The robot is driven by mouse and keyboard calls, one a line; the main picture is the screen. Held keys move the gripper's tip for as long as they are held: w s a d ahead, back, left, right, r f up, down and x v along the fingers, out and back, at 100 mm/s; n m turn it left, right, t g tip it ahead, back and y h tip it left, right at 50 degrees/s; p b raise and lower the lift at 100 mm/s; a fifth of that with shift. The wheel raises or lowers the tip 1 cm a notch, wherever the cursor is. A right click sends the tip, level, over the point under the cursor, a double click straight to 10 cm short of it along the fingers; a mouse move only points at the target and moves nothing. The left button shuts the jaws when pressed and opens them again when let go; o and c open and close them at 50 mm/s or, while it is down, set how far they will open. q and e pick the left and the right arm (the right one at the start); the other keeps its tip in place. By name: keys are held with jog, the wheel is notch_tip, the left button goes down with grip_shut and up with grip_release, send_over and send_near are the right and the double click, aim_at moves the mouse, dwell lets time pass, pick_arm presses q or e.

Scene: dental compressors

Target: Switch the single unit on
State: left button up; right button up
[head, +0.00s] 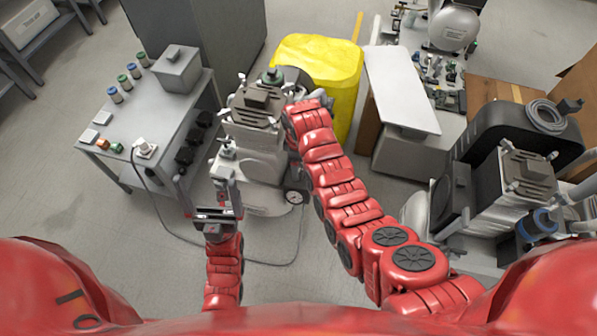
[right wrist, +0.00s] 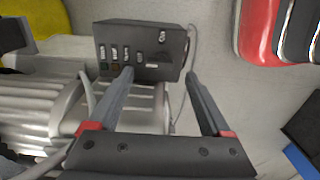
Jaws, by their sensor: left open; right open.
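A compressor (head: 252,160) with a grey finned motor head stands in the middle of the head view, on a pale tank with a small wheel. In the right wrist view, a dark control box (right wrist: 170,45) with several small switches or sockets and a label sits beside a silver ribbed body (right wrist: 30,112). My right gripper (right wrist: 159,75) is open and empty, its fingertips pointing at the box's lower edge; contact cannot be told. In the head view, its jaws are hidden behind the compressor. My left gripper (head: 209,180) is open and empty, left of and in front of the compressor.
A grey table (head: 160,155) with small jars and a box stands left. A larger dark compressor (head: 500,205) stands right. A cable (head: 262,263) loops over the floor. Open floor lies at left.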

jog(key=shift+f, duration=2.15)
grip_shut()
